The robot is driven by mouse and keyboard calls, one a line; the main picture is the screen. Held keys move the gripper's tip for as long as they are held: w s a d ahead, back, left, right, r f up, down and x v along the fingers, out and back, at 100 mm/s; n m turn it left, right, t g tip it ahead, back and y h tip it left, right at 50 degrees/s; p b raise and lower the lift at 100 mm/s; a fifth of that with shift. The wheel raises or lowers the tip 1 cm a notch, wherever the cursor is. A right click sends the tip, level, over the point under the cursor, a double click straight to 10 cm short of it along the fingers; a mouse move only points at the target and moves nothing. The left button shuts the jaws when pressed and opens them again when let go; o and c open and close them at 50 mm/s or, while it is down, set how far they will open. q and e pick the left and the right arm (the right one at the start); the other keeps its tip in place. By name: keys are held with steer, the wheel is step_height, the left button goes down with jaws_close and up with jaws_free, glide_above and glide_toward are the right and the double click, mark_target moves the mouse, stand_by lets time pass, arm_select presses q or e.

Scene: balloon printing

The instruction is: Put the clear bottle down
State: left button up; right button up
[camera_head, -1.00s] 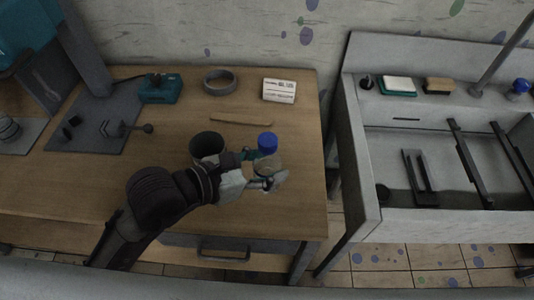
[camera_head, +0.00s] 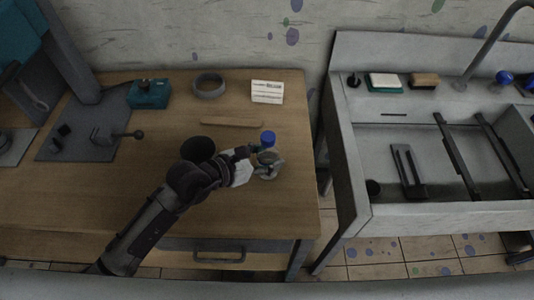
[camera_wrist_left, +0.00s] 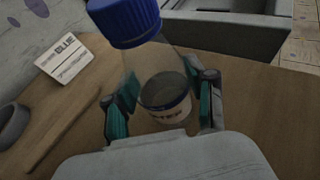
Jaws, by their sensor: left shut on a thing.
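The clear bottle (camera_head: 268,154) has a blue cap and stands about upright over the right part of the wooden table (camera_head: 110,190). My left gripper (camera_head: 266,163) is shut on the bottle from the left and front. The left wrist view shows the bottle (camera_wrist_left: 170,65) between the teal finger pads, its cap toward the top left. A label on its lower part is only partly readable. I cannot tell whether its base touches the table.
A dark cup (camera_head: 198,148) stands just left, partly behind my left arm. A wooden stick (camera_head: 231,123), a grey ring (camera_head: 210,85) and a white label card (camera_head: 267,92) lie farther back. The table's right edge is close, with a sink unit (camera_head: 400,215) beyond it.

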arm_select(q)
steer(key=shift+f, duration=0.15)
steer(key=o, duration=1)
steer(key=shift+o, duration=1.3)
arm_select(e)
steer(key=shift+a+f, duration=0.1)
steer(key=shift+a, duration=0.3)
arm_select(q)
steer(key=shift+r, duration=0.2)
steer(key=shift+s+a, duration=0.15)
steer(key=shift+a, duration=0.05)
steer(key=b+v, duration=0.2)
steer(key=v, duration=0.9)
steer(key=shift+s+r, duration=0.15)
steer(key=shift+r, duration=0.05)
arm_select(e)
steer(key=shift+s+d+f, duration=0.1)
steer(key=shift+d+f, duration=0.05)
steer(key=shift+f, duration=0.35)
steer(key=shift+d+f, duration=0.15)
steer(key=shift+f, duration=0.3)
